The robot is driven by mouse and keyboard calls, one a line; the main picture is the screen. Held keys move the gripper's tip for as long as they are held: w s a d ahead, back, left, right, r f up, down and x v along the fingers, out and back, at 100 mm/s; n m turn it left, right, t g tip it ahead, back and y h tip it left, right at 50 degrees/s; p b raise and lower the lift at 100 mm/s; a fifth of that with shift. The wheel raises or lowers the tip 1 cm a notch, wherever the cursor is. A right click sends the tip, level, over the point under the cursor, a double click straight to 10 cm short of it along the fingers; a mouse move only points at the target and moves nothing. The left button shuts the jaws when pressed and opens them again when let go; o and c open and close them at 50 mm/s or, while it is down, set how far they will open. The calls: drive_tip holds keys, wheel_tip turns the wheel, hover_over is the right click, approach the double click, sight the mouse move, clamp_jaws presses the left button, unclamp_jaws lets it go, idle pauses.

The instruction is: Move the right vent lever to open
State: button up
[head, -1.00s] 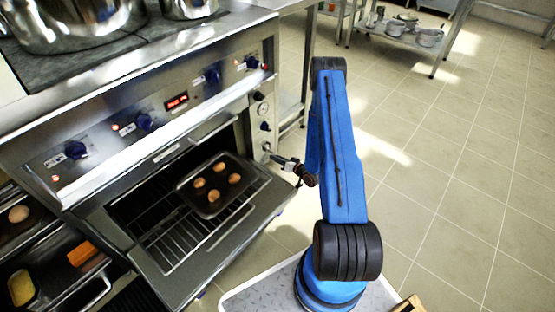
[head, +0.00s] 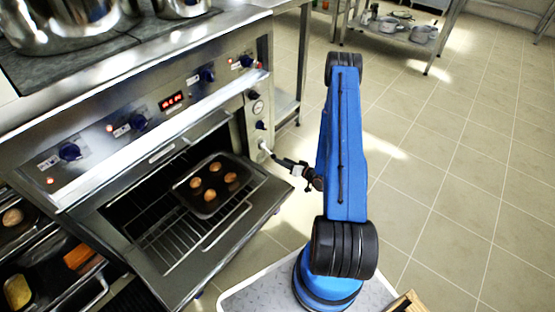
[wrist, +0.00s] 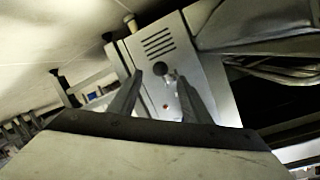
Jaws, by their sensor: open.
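The oven's narrow right-hand panel (head: 252,128) carries a gauge and dark knobs in the head view. My gripper (head: 266,149) reaches its lower part from the right, below the lowest dark knob (head: 260,125). In the wrist view, my gripper (wrist: 159,76) is open, its two dark fingers pointing at the panel (wrist: 200,62). A round dark knob (wrist: 160,68) lies just beyond and between the fingertips, below vent slots. A small pale metal piece (wrist: 172,83) shows beside it. I cannot tell which part is the right vent lever, or whether the fingers touch it.
The oven door (head: 225,247) is folded down left of my gripper. A dark tray (head: 207,205) with several round baked items sits on the rack. Pots stand on the stove top.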

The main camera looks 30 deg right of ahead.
drive_tip(key=v, duration=0.9)
drive_tip(key=shift+s, duration=0.2)
drive_tip(key=shift+d, duration=0.1)
drive_tip(key=shift+r, duration=0.1)
